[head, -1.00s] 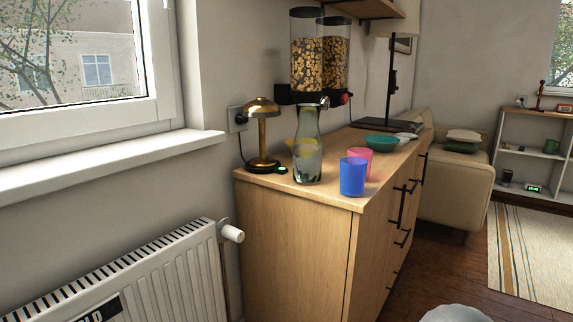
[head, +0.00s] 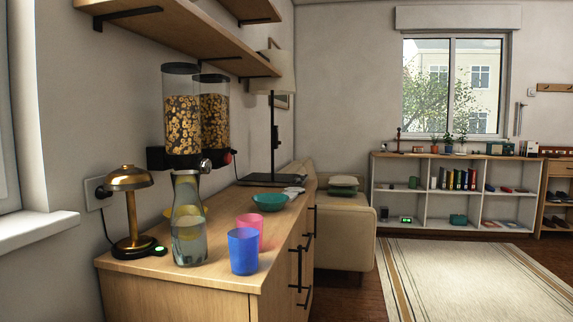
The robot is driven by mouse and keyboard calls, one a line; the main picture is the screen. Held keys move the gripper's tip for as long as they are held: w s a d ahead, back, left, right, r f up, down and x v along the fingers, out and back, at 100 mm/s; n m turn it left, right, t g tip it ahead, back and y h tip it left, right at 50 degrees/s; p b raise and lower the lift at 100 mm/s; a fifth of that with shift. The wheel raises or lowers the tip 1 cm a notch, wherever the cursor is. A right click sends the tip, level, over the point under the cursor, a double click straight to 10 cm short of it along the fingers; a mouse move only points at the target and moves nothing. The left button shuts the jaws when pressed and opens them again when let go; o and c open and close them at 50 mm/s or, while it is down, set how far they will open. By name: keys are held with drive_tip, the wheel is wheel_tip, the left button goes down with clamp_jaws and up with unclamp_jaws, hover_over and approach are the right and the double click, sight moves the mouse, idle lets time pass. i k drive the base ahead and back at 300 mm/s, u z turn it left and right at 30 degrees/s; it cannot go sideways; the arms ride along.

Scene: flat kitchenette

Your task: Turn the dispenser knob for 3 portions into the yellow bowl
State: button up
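The cereal dispenser has two clear canisters (head: 183,120) with dark lids, filled with ring-shaped cereal, on a black wall mount. A silver knob (head: 205,165) shows at the front of the nearer canister, and a red knob (head: 228,158) shows by the farther one. A yellow thing (head: 168,212), perhaps the yellow bowl, is mostly hidden behind the glass carafe (head: 188,225) below the dispenser. I cannot tell its shape or whether anything is in it. My gripper is not in view.
On the wooden cabinet (head: 185,281) stand a brass lamp (head: 130,210), a blue cup (head: 243,251), a pink cup (head: 251,226) and a teal bowl (head: 270,202). A wall shelf (head: 180,35) hangs above. Open floor with a striped rug (head: 470,280) lies to the right.

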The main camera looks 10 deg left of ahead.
sight(205, 166)
drive_tip(key=z, duration=0.25)
drive_tip(key=k, duration=0.6)
drive_tip(key=u, duration=0.95)
drive_tip(key=i, duration=0.25)
drive_tip(key=z, duration=0.05)
